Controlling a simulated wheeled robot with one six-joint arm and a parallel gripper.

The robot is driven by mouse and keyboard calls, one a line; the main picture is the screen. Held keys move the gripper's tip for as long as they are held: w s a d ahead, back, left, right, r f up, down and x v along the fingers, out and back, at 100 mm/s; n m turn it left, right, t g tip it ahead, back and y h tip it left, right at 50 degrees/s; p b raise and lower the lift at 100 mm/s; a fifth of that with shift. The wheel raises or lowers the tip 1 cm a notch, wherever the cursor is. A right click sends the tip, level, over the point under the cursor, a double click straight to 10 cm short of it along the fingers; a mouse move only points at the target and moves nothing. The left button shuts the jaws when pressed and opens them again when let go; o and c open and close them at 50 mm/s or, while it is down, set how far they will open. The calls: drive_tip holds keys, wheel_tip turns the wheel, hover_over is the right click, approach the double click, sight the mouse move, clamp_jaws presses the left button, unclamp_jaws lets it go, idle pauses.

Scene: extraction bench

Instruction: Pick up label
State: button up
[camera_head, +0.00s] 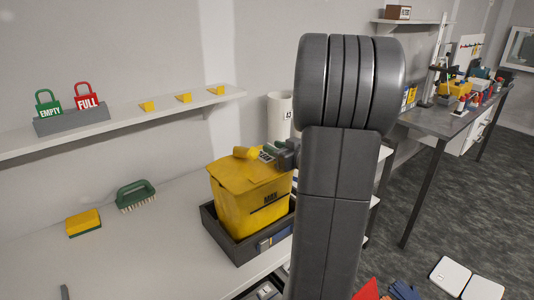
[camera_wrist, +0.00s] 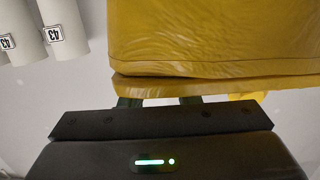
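Several things carry labels, and I cannot tell which one is the task's label. A small "43" label (camera_head: 287,114) is on a white cylinder (camera_head: 279,103) behind the bag. Two white cylinders with "43" labels (camera_wrist: 54,34) also show at the upper left of the wrist view. The yellow bag (camera_head: 238,205) has dark print on its front. My gripper (camera_head: 268,153) is at the bag's top, beside a short yellow piece (camera_head: 245,152). In the wrist view its two fingers (camera_wrist: 160,101) are apart, with their tips hidden behind the yellow bag (camera_wrist: 215,40).
The bag stands in a dark grey tray (camera_head: 218,230) on a white bench (camera_head: 150,255). A sponge (camera_head: 84,222) and a green brush (camera_head: 135,195) lie to the left. A wall shelf (camera_head: 130,122) holds EMPTY and FULL tags. My arm hides the middle.

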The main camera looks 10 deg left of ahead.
drive_tip(key=shift+x, duration=1.1)
clamp_jaws()
